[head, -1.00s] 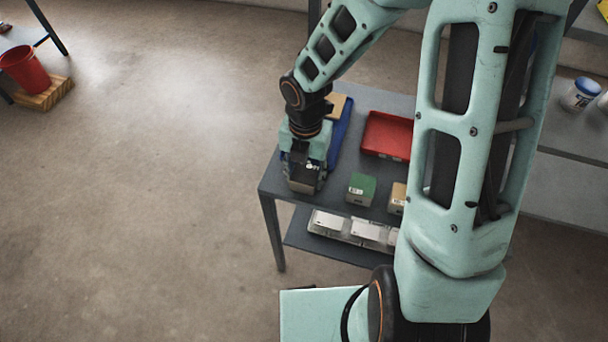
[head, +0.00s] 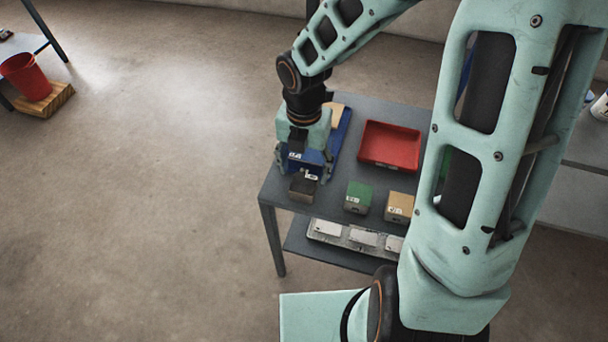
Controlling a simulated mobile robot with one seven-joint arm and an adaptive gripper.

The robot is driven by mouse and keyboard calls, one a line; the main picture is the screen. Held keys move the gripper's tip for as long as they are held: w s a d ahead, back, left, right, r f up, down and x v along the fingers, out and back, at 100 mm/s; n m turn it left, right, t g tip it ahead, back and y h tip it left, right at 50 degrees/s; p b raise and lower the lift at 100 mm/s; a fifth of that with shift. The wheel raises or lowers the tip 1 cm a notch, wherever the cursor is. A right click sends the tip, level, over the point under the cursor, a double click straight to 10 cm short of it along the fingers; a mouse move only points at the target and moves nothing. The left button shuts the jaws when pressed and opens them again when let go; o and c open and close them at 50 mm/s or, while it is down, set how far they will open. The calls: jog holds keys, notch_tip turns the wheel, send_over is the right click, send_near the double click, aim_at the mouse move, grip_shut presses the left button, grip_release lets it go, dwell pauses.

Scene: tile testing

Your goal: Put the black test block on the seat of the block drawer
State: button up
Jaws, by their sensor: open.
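The black test block (head: 303,187) stands on the grey table top near its front left corner, a pale label on it. My gripper (head: 305,177) points down just behind and above the block, fingers spread, nothing visible between them but blue background. Whether the fingertips overlap the block's rear edge is hard to tell. A grey tray with pale rectangular panels (head: 352,236) sits on the lower shelf at the table's front. It may be the block drawer; its seats cannot be made out clearly.
A green block (head: 359,197) and a tan block (head: 399,206) stand right of the black one. A red tray (head: 390,146) lies behind them. A blue tray (head: 343,132) is behind my gripper. Open floor lies left of the table.

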aim_at(304, 183)
notch_tip(304, 183, up, 5)
jog(key=shift+r+p, duration=0.15)
jog(key=shift+p, duration=0.5)
